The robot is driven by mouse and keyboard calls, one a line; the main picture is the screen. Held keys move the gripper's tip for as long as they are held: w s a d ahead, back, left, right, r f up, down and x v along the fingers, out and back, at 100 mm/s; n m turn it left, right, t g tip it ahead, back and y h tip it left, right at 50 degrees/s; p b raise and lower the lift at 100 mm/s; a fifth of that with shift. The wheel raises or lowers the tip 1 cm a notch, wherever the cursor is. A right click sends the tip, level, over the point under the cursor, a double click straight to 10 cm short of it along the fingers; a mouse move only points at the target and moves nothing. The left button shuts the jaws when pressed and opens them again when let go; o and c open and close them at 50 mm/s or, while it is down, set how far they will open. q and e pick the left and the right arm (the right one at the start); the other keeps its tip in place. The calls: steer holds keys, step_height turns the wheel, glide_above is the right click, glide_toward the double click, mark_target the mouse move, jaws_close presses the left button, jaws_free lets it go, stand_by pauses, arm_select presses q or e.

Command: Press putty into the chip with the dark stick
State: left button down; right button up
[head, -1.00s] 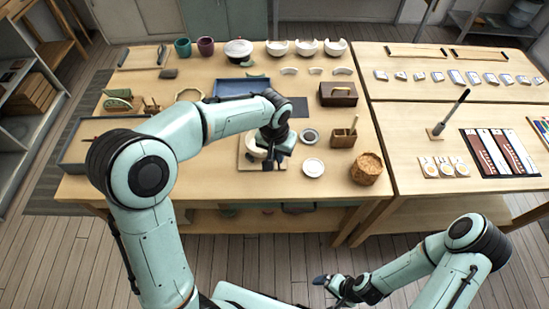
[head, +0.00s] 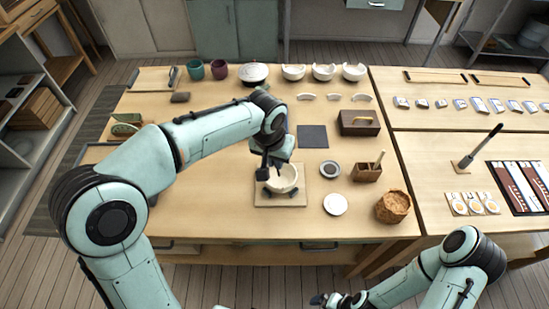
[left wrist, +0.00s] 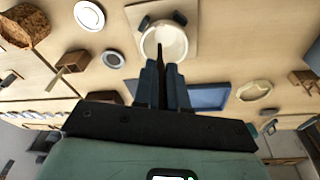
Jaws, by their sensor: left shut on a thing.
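A cream bowl (head: 286,179) stands on a square pale board (head: 297,199) at the middle of the table, with dark supports around it. It also shows in the left wrist view (left wrist: 174,38). My left gripper (left wrist: 160,82) is shut on a thin dark stick (left wrist: 158,55), whose tip points at the bowl. In the head view my left gripper (head: 268,165) is over the bowl's left side and hides part of it. The chip and any putty in it are too small to make out, and contact cannot be told. My right gripper (head: 325,299) is low at the bottom edge.
A white dish (head: 335,204), a dark-rimmed dish (head: 330,169), a wooden box with a stick (head: 367,171) and a cork-coloured basket (head: 393,207) stand to the right. Broken cream bowls (head: 323,72) line the back. A dark mat (head: 312,136) lies bare behind the board.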

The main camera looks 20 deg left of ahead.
arm_select(q)
step_height(320, 180, down, 6)
steer(key=b, duration=0.3)
steer(key=shift+f, duration=0.2)
arm_select(e)
steer(key=s+f, duration=0.1)
steer(key=f, duration=0.1)
steer(key=s+f, duration=0.2)
steer(key=shift+s+f, duration=0.1)
steer(key=shift+f, duration=0.2)
arm_select(q)
steer(key=shift+d, duration=0.1)
steer(key=shift+f+b, duration=0.3)
arm_select(e)
steer(key=shift+s+f, duration=0.1)
stand_by(0.6)
arm_select(q)
steer(key=shift+r, duration=0.25)
arm_select(e)
steer(key=shift+r, duration=0.2)
arm_select(q)
steer(key=shift+w+d, duration=0.1)
steer(key=shift+d, duration=0.05)
steer(key=shift+w+d+r+p, duration=0.1)
steer(key=shift+d+p, duration=0.2)
arm_select(e)
steer(key=shift+w+r, duration=0.15)
steer(key=shift+w, duration=0.1)
